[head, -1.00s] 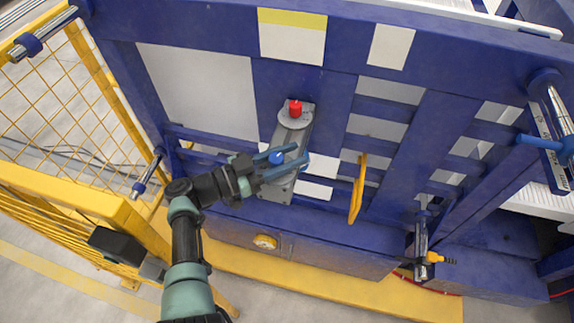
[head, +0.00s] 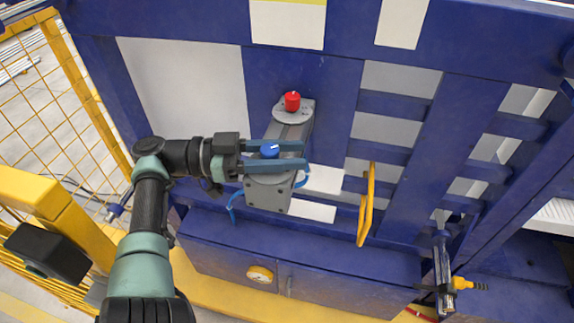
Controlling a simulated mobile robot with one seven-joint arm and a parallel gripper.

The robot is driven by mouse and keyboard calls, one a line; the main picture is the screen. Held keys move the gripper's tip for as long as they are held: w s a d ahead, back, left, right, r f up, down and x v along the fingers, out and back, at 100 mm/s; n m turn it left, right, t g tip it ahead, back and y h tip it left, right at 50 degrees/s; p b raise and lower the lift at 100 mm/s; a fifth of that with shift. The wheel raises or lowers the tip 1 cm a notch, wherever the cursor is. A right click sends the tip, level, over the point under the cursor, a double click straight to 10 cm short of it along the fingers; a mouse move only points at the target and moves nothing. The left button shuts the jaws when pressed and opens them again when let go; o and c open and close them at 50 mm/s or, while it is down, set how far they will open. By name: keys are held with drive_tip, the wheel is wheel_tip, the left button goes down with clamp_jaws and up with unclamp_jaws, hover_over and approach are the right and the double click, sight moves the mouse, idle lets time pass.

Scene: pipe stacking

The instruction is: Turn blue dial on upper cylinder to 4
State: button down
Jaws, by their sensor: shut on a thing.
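The blue dial (head: 270,151) sits on a grey box-shaped unit (head: 268,192) mounted on the blue frame. A small white mark shows on its top, but I cannot read any number. My gripper (head: 304,156) reaches in from the left. Its two blue-grey fingers lie on either side of the dial and are shut on it; the near finger hides part of the dial. A red knob (head: 292,101) stands on a round grey plate at the unit's upper end. Which part is the upper cylinder is not clear.
A yellow handle (head: 367,205) sticks out right of the unit. Blue hoses (head: 236,208) curve around the unit. A metal post with a yellow fitting (head: 461,283) stands lower right. A yellow mesh fence (head: 75,130) is at the left, and a yellow dial (head: 260,274) sits below.

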drive_tip(key=shift+r, duration=0.15)
idle(0.4)
drive_tip(key=c, duration=0.5)
unclamp_jaws()
wheel_tip(320, 180, up, 10)
